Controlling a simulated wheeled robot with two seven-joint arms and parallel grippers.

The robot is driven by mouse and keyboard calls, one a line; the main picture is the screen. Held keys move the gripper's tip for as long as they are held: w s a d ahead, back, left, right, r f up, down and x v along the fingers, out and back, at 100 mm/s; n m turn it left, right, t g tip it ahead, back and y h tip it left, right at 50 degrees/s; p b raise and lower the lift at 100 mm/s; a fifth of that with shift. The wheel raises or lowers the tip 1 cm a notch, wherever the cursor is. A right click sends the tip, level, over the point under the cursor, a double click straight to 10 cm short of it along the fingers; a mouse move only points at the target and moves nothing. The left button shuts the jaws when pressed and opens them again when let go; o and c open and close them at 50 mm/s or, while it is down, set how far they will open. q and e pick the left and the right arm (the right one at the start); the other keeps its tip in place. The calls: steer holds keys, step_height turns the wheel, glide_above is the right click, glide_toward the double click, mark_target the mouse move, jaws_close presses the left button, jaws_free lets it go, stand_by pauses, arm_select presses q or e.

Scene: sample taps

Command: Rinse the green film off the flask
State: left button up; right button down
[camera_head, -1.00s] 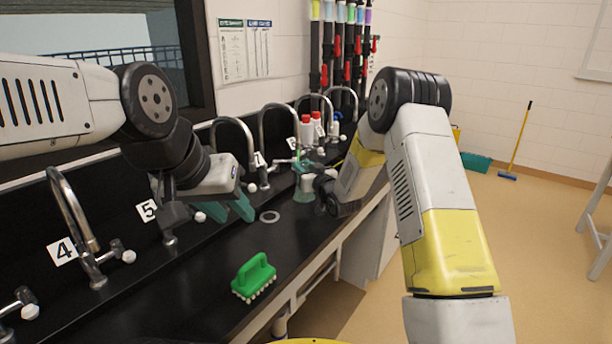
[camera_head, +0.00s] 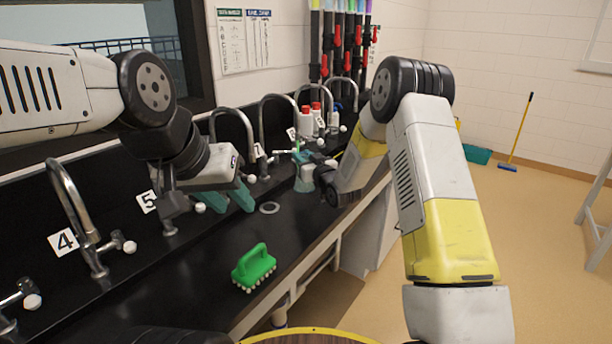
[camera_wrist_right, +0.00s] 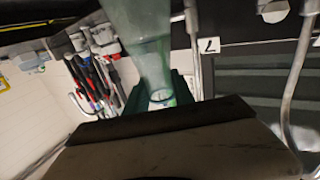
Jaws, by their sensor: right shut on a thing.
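The flask (camera_head: 304,181) is clear with a greenish tint and hangs over the black counter near the tap marked 7. It also shows large and close in the right wrist view (camera_wrist_right: 146,40). My right gripper (camera_head: 306,160) is shut on the flask, with teal fingers around its narrow part. The gripper and wrist partly hide the flask in the head view. I cannot tell the film from the tint of the glass. My left gripper (camera_head: 232,199) is empty, its teal fingers apart, above the counter near the tap marked 5.
A row of curved taps lines the counter, including tap 4 (camera_head: 78,205) and tap 6 (camera_head: 233,118). A green scrubbing brush (camera_head: 254,267) lies near the front edge. A pale ring (camera_head: 270,208) is set in the counter. Red-capped bottles (camera_head: 306,122) stand behind the flask.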

stand_by(0.4)
steer(key=shift+w+d, duration=0.15)
steer(key=shift+w, duration=0.35)
steer(key=shift+s, duration=0.1)
steer(key=shift+s, duration=0.5)
steer(key=s+d, duration=0.2)
steer(key=d, duration=0.5)
steer(key=shift+s+d, duration=0.15)
steer(key=shift+s, duration=0.05)
stand_by(0.4)
steer(key=shift+d, duration=0.1)
stand_by(1.0)
steer(key=s+d+r, duration=0.1)
steer(key=d+r, duration=0.3)
steer(key=shift+s+d, duration=0.2)
steer(key=shift+d, duration=0.1)
stand_by(0.5)
